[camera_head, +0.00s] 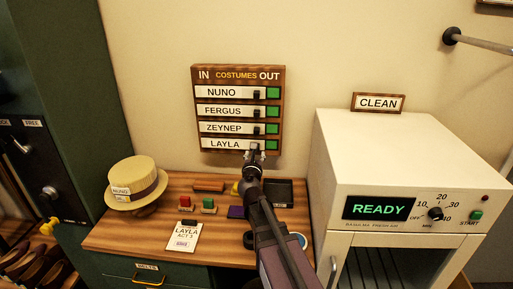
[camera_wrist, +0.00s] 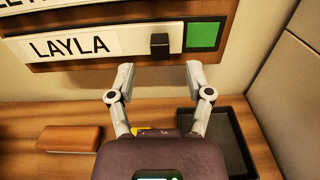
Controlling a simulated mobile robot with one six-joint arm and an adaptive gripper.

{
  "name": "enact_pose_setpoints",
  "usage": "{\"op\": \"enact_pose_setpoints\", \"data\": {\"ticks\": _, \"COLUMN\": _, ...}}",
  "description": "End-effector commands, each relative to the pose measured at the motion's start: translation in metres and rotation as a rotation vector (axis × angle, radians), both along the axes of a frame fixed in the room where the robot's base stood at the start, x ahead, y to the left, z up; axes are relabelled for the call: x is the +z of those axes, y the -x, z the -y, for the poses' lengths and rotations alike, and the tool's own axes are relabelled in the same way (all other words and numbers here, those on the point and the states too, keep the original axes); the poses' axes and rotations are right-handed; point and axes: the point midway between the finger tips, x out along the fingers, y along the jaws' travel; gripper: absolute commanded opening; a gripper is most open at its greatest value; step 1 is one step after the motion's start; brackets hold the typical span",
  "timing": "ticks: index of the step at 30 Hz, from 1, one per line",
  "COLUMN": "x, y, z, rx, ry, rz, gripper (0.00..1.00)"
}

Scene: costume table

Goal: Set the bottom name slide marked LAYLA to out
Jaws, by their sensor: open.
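The IN/OUT costumes board (camera_head: 237,74) hangs on the wall with several name slides. The bottom slide marked LAYLA (camera_head: 224,144) has a dark knob at its right end, with a green patch showing to the right of it, under the OUT side. In the wrist view the LAYLA slide (camera_wrist: 75,44), its black knob (camera_wrist: 159,44) and the green patch (camera_wrist: 203,36) are at the top. My gripper (camera_wrist: 157,74) is open and empty, its fingertips just below the knob and apart from it. In the head view my gripper (camera_head: 254,151) is at the board's lower edge.
The wooden table (camera_head: 120,236) below holds a straw hat (camera_head: 135,176), small coloured items, a card (camera_head: 184,237) and a dark tray (camera_wrist: 238,150). A white cabinet (camera_head: 345,150) with a READY display stands at right.

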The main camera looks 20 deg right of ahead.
Motion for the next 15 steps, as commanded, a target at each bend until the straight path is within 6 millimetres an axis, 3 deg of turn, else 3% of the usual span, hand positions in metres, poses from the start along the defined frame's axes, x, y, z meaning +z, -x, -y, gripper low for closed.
{"op": "enact_pose_setpoints", "data": {"ticks": 6, "x": 0.0, "y": -0.034, "z": 0.011, "rx": 0.0, "ry": 0.0, "rz": 0.0, "gripper": 0.66}}
{"op": "enact_pose_setpoints", "data": {"ticks": 15, "x": 0.0, "y": -0.056, "z": 0.02, "rx": 0.001, "ry": 0.0, "rz": 0.0, "gripper": 0.66}}
